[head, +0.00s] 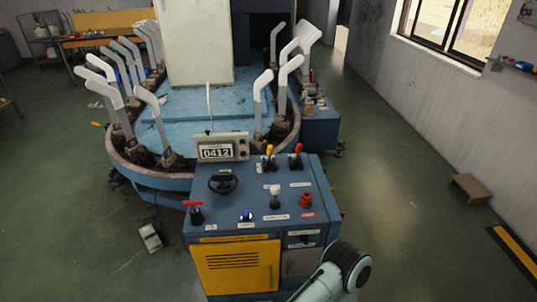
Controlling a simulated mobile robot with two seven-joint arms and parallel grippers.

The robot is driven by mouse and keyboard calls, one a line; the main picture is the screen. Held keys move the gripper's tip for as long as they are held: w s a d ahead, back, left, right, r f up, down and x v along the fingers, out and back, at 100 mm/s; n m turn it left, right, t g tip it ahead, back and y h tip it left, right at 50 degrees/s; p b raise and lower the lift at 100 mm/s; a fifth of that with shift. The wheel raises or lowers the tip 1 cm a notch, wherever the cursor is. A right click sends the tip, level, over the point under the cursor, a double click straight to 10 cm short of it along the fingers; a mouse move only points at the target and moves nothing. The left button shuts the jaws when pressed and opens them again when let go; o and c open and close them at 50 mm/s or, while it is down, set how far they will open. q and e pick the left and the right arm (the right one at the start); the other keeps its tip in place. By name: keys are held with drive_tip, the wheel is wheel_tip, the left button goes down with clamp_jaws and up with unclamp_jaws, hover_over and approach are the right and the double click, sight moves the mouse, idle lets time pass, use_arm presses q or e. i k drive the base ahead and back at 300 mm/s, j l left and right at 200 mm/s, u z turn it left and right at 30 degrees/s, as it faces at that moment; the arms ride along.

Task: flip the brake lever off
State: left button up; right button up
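A blue control console (235,223) stands in front of me. On its top are a lever with a yellow knob (268,151) and a lever with a red knob (297,149), both upright near the back. A white-knobbed lever (275,190) stands nearer the front. A red T-shaped handle (195,204) is at the front left. The labels are too small to read, so I cannot tell which is the brake lever. Part of my arm shows at the bottom right, in front of the console. Neither gripper is in view.
The console also has a black handwheel (223,182), a red button (305,200) and a display reading 0412 (217,152). Behind it, upright sock-shaped boards (151,99) ring a blue machine. A small brown stool (471,189) stands at right. The floor on both sides is mostly clear.

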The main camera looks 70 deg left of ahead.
sight(299, 147)
drive_tip(key=u, duration=1.75)
